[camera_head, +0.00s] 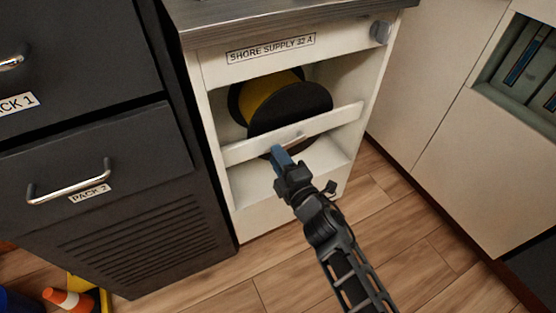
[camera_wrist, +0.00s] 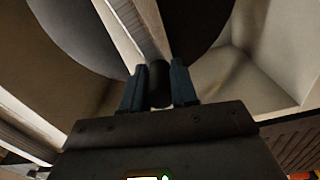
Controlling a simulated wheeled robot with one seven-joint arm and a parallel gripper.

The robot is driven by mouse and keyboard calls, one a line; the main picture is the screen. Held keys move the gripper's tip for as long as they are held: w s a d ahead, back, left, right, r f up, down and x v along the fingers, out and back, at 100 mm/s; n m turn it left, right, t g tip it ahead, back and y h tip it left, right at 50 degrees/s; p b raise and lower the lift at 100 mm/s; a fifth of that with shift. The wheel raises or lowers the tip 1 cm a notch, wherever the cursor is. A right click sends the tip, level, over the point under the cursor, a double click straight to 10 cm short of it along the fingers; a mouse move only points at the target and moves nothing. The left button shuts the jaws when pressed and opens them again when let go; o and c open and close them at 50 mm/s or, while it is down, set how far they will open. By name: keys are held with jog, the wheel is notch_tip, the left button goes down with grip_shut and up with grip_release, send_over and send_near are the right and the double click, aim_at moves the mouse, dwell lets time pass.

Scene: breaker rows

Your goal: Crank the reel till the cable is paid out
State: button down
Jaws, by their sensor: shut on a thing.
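The reel (camera_head: 290,106) sits in the open white cabinet labelled "SHORE SUPPLY 32 A". It has black round flanges, with yellow cable (camera_head: 268,90) wound between them. My gripper (camera_head: 279,153) is at the cabinet front, just below the white cross bar. In the wrist view its blue fingers (camera_wrist: 160,86) are shut on a dark, round crank handle (camera_wrist: 159,84), which stands between them. In the head view the fingers hide the handle. A short metal piece (camera_head: 292,139) shows by the bar just above the fingertips. The reel's lower part is behind the bar.
The white cross bar (camera_head: 335,120) spans the opening in front of the reel. A grey knob (camera_head: 381,32) is at the cabinet's upper right. Dark drawers with handles (camera_head: 70,182) stand at left, a pale cabinet (camera_head: 470,150) at right.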

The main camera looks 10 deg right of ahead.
jog(key=f+n+b, duration=0.1)
jog(key=n, duration=0.1)
jog(key=d+f+n+b, duration=0.1)
jog(key=f, duration=0.1)
jog(key=f+n+b, duration=0.1)
jog(key=n, duration=0.1)
jog(key=shift+w+d+f+n+b, duration=0.2)
jog(key=shift+d+n+b, duration=0.1)
jog(key=shift+d+b, duration=0.1)
jog(key=c, duration=0.9)
grip_release()
jog(key=shift+r, duration=0.15)
jog(key=shift+c, duration=0.2)
jog(key=shift+r, duration=0.1)
jog(key=p+v, duration=0.2)
jog(key=v, duration=0.5)
jog(key=shift+s+d, duration=0.15)
jog(key=shift+s, duration=0.15)
